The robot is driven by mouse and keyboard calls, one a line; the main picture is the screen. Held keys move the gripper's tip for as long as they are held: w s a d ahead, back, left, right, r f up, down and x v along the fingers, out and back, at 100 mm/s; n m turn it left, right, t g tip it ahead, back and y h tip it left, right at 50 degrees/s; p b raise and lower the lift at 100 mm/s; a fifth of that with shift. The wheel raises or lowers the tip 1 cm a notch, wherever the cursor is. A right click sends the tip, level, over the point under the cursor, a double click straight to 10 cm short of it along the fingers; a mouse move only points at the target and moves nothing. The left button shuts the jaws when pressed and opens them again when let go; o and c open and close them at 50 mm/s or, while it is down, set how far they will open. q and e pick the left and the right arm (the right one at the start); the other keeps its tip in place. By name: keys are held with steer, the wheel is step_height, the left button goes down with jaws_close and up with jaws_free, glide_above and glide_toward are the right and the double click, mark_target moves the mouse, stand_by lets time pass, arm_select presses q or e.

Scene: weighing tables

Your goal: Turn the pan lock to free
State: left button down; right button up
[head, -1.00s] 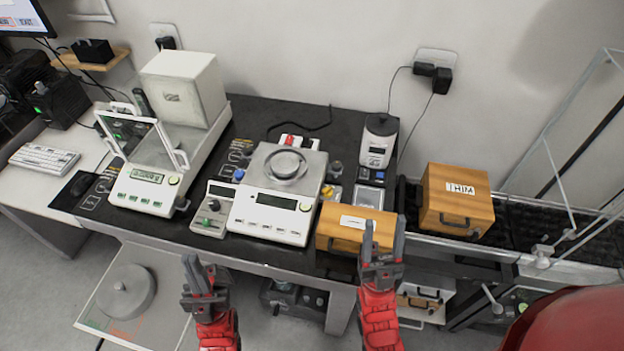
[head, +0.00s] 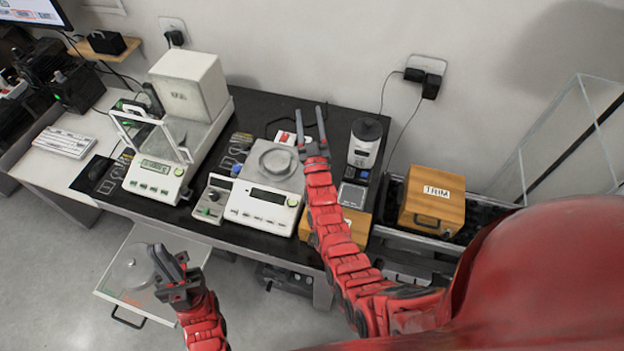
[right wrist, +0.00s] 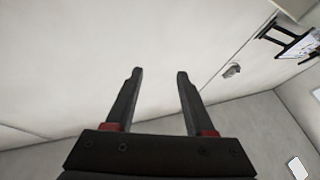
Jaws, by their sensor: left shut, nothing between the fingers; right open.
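The centre balance (head: 262,203) stands on the black table, with a round ring on its grey pan (head: 278,162). A small control box (head: 212,198) with a dark knob stands against its left side. A red-and-white piece (head: 286,138) lies behind the pan. I cannot tell which part is the pan lock; the balance's right side is hidden by my right arm. My right gripper (head: 311,128) is open and empty, above the table's back part, right of the red-and-white piece. In the right wrist view its fingers (right wrist: 158,85) face bare wall. My left gripper (head: 168,262) is shut and empty, in front of the table.
A glass-doored balance (head: 158,172) stands to the left. A grey-and-black device (head: 364,150) stands right of my right forearm. A wooden box marked TRIM (head: 432,200) is further right, and another wooden box (head: 355,228) is partly behind my arm.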

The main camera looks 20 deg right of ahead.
steer(key=w+a+f+n+g+y, duration=0.3)
steer(key=w+a+f+n+g, duration=0.15)
steer(key=w+g, duration=0.2)
steer(key=w+a+f+n+g+y, duration=0.2)
steer(key=w+a+f+n+g, duration=0.1)
steer(key=w+f+g, duration=0.3)
steer(key=s+d+r+n+g+h, duration=0.1)
steer(key=s+d+n+g, duration=0.35)
steer(key=s, duration=0.45)
steer(key=s+d+n+g, duration=0.3)
steer(key=s+g, duration=0.3)
steer(key=s, duration=0.3)
steer(key=f+b, duration=0.3)
steer(key=f, duration=0.2)
steer(key=f+b, duration=0.3)
steer(key=f, duration=0.3)
steer(key=f+b, duration=0.3)
steer(key=f, duration=0.3)
steer(key=shift+w, duration=0.25)
jaws_close()
